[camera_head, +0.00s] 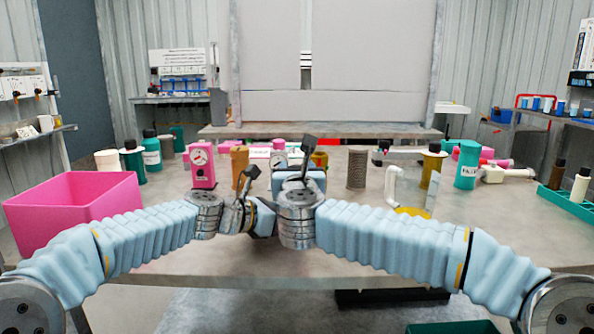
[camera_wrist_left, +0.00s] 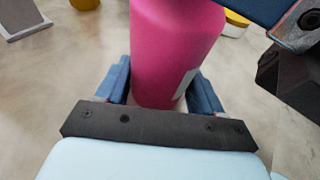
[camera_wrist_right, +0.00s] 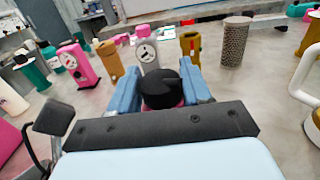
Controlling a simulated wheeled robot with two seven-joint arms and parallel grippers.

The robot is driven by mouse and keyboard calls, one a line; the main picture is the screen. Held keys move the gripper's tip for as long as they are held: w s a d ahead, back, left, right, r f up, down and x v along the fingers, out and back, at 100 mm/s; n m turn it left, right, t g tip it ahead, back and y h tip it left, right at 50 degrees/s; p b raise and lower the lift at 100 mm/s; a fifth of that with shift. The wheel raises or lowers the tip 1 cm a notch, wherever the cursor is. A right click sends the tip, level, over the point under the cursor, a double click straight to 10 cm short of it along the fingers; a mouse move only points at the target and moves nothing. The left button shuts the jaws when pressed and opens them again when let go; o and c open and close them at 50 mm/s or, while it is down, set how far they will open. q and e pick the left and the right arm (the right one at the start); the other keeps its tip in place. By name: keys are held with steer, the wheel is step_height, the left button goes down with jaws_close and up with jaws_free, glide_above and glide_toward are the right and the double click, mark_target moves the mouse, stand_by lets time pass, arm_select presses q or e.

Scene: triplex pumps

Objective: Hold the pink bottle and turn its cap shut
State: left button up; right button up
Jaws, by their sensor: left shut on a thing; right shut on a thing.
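The pink bottle (camera_wrist_left: 172,50) fills the upper middle of the left wrist view, with a pale label patch on its right side. My left gripper (camera_wrist_left: 160,92) is shut around the bottle's body, one blue finger on each side. In the right wrist view the bottle's round black cap (camera_wrist_right: 168,90) sits between the blue fingers of my right gripper (camera_wrist_right: 158,86), which is shut on it. A little pink shows just below the cap. In the head view my arms meet at the middle of the table and hide the bottle. I cannot tell how tight the cap is.
An open pink bin (camera_head: 75,210) stands at the left of the grey table (camera_head: 190,255). Pink (camera_head: 203,165) and grey gauges stand behind my grippers with several bottles. The table front is clear.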

arm_select(q)
steer(key=shift+d, duration=0.1)
arm_select(e)
steer(key=shift+m+h, duration=0.3)
steer(key=shift+h, duration=0.2)
steer(key=o, duration=1)
steer(key=shift+c, duration=0.2)
steer(key=shift+s, duration=0.1)
steer(key=s, duration=1.2)
steer(key=shift+a, duration=0.15)
arm_select(q)
steer(key=o, duration=0.9)
